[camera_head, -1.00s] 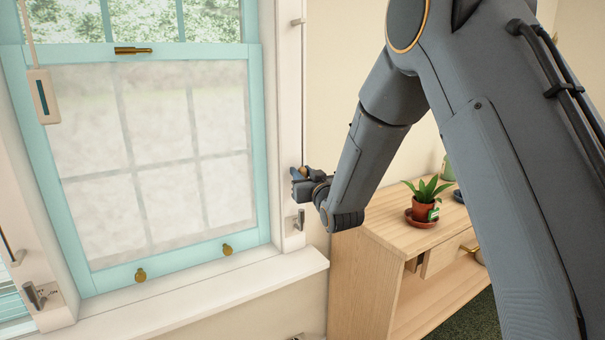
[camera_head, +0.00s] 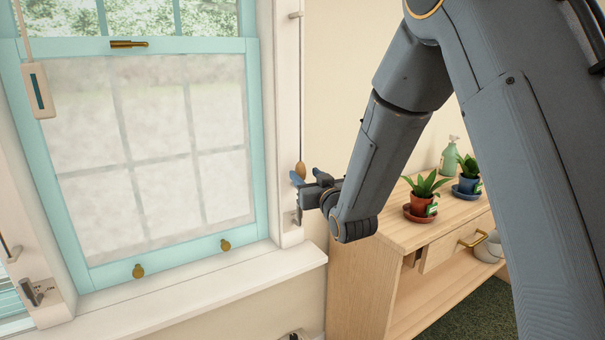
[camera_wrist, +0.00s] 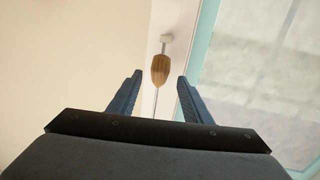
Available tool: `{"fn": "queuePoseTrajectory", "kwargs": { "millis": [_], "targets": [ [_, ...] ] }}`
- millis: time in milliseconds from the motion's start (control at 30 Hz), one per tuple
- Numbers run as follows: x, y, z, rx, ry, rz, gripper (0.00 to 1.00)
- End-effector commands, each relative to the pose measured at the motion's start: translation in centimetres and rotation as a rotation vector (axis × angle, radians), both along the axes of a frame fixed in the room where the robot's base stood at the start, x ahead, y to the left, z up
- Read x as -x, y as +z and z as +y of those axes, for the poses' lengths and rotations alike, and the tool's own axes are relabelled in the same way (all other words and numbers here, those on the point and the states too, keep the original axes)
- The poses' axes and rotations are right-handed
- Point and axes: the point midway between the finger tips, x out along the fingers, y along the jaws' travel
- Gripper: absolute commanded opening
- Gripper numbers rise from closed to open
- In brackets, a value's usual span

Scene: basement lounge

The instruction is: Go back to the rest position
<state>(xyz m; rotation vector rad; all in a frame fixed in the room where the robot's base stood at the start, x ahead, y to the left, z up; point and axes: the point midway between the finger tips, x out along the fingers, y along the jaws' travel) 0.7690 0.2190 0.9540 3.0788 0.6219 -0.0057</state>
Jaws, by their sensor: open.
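My gripper (camera_head: 306,176) is open beside the right frame post of the window. A wooden cord pull (camera_head: 300,170) hangs on a thin cord along that post, close by the fingertips. In the wrist view the cord pull (camera_wrist: 160,69) shows ahead of and between the two spread fingers of my gripper (camera_wrist: 158,88), with clear gaps on both sides. My arm reaches down to the gripper from the upper right. No object is held.
The teal sash window (camera_head: 160,150) and its white sill (camera_head: 210,290) are at left. A wooden cabinet (camera_head: 370,240) stands at right. It bears a red potted plant (camera_head: 421,205), a blue potted plant (camera_head: 468,184) and a green spray bottle (camera_head: 450,158).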

Motion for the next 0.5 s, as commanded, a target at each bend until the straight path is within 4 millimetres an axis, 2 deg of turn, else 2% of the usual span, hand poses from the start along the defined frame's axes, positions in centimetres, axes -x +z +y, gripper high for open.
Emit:
{"fn": "queuePoseTrajectory", "kwargs": {
  "millis": [200, 500],
  "targets": [
    [1.9, 0.0, -0.9, 0.0, -0.001, 0.001, 0.45],
    [2.2, 0.0, -1.0, 0.0, -0.001, 0.001, 0.45]
  ]
}}
